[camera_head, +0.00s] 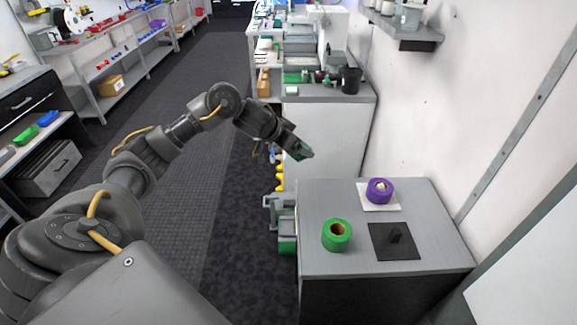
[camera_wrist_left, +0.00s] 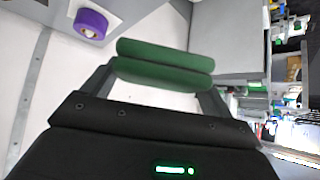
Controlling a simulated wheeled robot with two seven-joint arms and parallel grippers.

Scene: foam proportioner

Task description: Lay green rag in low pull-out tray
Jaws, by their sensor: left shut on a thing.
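My left gripper (camera_head: 303,151) is shut on the green rag (camera_wrist_left: 165,65), which shows as two dark green rolls across the fingers in the left wrist view. In the head view the gripper is in the air, beyond and left of the near grey table, in front of the white cabinet side. A grey and green fixture (camera_head: 283,222) sticks out from the left side of the near table, below the gripper in the picture. I cannot tell whether it is the low pull-out tray. My right gripper is out of view.
A black cup (camera_head: 350,80) stands on the far cabinet. The aisle floor (camera_head: 190,150) at left is clear.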

